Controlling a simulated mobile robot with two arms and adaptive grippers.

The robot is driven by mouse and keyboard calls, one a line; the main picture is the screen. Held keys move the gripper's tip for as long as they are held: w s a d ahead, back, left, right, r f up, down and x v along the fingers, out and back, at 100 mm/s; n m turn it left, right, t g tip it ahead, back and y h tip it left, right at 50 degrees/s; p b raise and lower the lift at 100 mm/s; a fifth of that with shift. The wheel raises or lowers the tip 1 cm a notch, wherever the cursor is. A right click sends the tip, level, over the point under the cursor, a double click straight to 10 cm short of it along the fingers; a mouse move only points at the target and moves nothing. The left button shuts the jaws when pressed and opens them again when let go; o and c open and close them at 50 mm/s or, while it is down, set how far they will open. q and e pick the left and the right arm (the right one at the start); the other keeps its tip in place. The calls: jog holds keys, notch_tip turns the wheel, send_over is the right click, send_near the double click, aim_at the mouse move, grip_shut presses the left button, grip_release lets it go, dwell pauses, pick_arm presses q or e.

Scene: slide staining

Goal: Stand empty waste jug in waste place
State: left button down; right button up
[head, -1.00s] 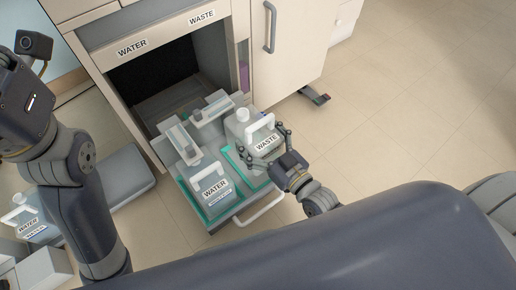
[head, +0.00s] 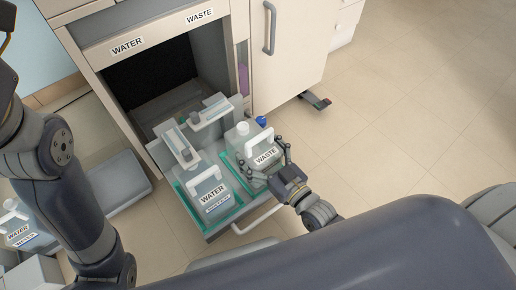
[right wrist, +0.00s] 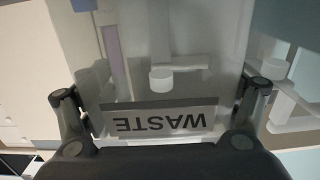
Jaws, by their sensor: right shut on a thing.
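The waste jug (head: 237,148), a translucent jug with a white cap, white handle and WASTE label, is at the right side of the pulled-out drawer (head: 213,232). My right gripper (head: 272,160) is shut on the jug, its fingers on either side of the labelled face. In the right wrist view the jug (right wrist: 185,88) sits upright between both fingers, its label close to the palm. The jug is over the right green-edged place; I cannot tell whether its base touches. The water jug (head: 207,188) stands in the left place. My left gripper is out of view.
The cabinet opening (head: 150,75), marked WATER and WASTE, is behind the drawer. Grey fittings (head: 212,113) stand at the drawer's back. A blue cap (head: 261,121) shows beyond the waste jug. Another water jug (head: 20,228) is at lower left.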

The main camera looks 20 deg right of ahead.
jog(key=shift+f, duration=0.3)
jog(key=o, duration=1.1)
jog(key=shift+c, duration=0.2)
jog(key=shift+f, duration=0.1)
